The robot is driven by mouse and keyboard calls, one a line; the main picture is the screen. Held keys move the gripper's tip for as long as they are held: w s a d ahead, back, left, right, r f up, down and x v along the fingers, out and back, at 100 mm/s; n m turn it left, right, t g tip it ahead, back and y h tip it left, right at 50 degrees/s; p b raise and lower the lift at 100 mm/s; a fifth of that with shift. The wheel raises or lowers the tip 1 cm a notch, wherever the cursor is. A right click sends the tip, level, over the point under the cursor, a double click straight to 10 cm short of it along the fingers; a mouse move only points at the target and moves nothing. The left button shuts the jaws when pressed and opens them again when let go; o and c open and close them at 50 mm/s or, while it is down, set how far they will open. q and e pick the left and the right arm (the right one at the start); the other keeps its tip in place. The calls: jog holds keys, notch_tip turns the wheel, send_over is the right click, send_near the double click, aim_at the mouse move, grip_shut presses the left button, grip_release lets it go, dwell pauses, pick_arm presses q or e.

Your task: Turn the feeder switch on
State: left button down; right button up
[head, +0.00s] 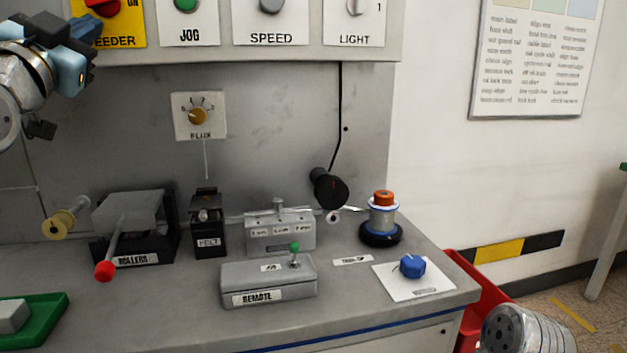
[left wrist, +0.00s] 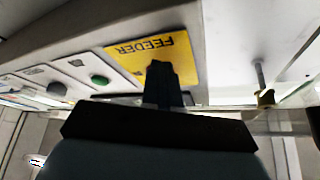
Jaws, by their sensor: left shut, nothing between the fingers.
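The feeder switch is a red knob (head: 103,8) on a yellow plate (head: 125,38) marked FEEDER, at the top left of the head view. The frame's top edge cuts it off; the word ON shows to its right, and its setting cannot be told. My left gripper (head: 88,36) is just left of and in front of this plate. In the left wrist view the shut, empty dark fingers (left wrist: 162,82) point at the upside-down yellow plate (left wrist: 180,52) and cover part of it. The red knob is hidden there, and contact cannot be told. My right gripper is out of view.
The JOG button (head: 187,5), SPEED knob (head: 271,5) and LIGHT switch (head: 356,6) sit along the same panel. The FLUX dial (head: 187,116) is below.

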pick_arm(q)
jog(key=shift+d+r, duration=0.15)
jog(key=shift+r, duration=0.25)
dwell(0.8)
jog(key=shift+b, duration=0.45)
jog(key=shift+a+r, duration=0.1)
jog(key=shift+a, duration=0.1)
jog(key=s+d+b, duration=0.1)
jog(key=s+b, duration=0.2)
jog(key=s, duration=0.3)
jog(key=shift+f, duration=0.35)
